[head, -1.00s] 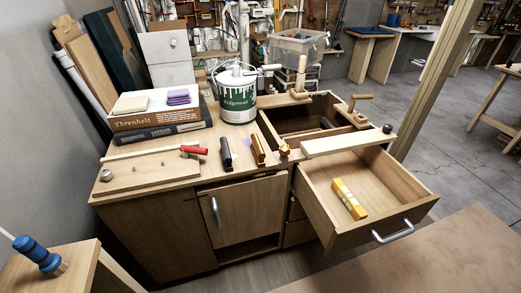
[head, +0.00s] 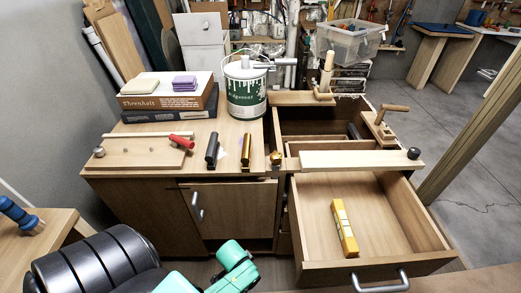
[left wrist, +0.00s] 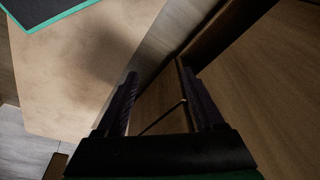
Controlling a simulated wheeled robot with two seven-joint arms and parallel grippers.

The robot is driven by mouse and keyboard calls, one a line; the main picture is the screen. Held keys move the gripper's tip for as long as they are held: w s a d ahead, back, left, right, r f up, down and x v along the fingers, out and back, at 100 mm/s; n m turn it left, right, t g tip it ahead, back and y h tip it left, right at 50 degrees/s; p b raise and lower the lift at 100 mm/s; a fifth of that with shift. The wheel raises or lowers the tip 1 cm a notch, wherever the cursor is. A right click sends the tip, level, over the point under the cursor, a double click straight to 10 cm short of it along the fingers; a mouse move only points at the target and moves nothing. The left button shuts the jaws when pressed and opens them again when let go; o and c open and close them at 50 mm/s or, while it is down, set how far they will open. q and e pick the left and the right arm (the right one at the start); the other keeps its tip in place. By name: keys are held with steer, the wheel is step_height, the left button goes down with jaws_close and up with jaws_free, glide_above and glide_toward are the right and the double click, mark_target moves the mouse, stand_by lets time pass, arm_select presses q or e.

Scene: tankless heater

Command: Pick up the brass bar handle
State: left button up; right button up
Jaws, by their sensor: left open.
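The brass bar handle (head: 246,150) lies on the workbench top near its front edge, pointing away from me in the head view. A similar black bar handle (head: 212,150) lies just left of it, and a small brass knob (head: 275,160) is just right of it. My left arm shows teal and black at the bottom of the head view, below the bench top and apart from the handle. My left gripper (left wrist: 158,82) shows in the left wrist view with its two dark fingers spread and nothing between them. The brass handle is not recognisable in that view. My right gripper is not in view.
An open drawer (head: 320,254) holding a yellow box (head: 344,228) juts out at the right. A board with a red-handled tool (head: 181,141) lies at the left of the bench. A paint can (head: 245,90) and stacked books (head: 168,103) stand behind the handles.

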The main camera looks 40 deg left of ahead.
arm_select(q)
steer(key=w+r+m+t, duration=0.1)
steer(key=w+r+m, duration=0.35)
steer(key=r, duration=0.95)
step_height(320, 180, up, 32)
steer(key=f+m+t+y, duration=0.1)
steer(key=m, duration=2.1)
glide_above(246, 144)
steer(key=s, duration=0.6)
steer(key=x, duration=0.4)
steer(key=p+x, duration=0.1)
steer(key=x, duration=0.4)
steer(key=d+p+x, duration=0.1)
steer(key=x, duration=0.3)
steer(key=shift+w+f, duration=0.25)
steer(key=shift+w, duration=0.1)
steer(key=shift+w+a+f, duration=0.15)
steer(key=shift+a+f, duration=0.05)
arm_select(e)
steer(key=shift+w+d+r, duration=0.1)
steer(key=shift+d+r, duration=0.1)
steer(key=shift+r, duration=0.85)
arm_select(q)
steer(key=shift+d+r, duration=0.1)
